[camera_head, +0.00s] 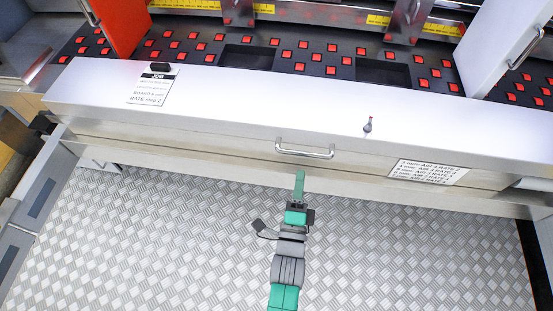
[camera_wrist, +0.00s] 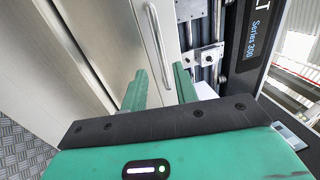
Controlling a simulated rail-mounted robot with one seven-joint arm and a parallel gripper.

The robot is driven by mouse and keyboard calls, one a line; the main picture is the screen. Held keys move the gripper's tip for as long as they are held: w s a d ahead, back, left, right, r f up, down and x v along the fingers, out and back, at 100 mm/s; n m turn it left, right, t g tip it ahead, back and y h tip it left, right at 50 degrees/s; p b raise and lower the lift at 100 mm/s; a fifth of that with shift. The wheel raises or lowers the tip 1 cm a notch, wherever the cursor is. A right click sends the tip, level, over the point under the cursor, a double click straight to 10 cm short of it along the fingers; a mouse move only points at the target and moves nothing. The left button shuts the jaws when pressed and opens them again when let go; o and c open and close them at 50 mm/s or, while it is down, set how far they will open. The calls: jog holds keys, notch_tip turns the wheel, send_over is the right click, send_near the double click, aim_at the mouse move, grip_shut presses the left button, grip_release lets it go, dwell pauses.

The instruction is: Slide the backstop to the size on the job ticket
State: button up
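The job ticket (camera_head: 153,88) is a white sheet under a black clip on the left of the light machine ledge; its last line seems to read "RATE step 2", and its size line is too small to read. I cannot pick out the backstop for sure. My gripper (camera_head: 299,176) is in front of the ledge, just below a drawer-like bar handle (camera_head: 305,152).
Yellow scale strips (camera_head: 405,24) and red-topped rollers or pads (camera_head: 300,67) lie behind the ledge. A small knobbed lever (camera_head: 367,124) stands on the ledge. A settings label (camera_head: 428,172) is at right. A metal rail mechanism (camera_wrist: 207,58) is beyond my fingers. The tread-plate floor (camera_head: 150,240) is clear.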

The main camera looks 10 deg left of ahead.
aim_at(304, 153)
jog(key=w, duration=0.2)
jog(key=w+r+b, duration=0.1)
jog(key=w, duration=0.4)
jog(key=shift+w+d+r, duration=0.15)
jog(key=shift+w+r, duration=0.2)
jog(key=shift+w, duration=0.05)
grip_shut()
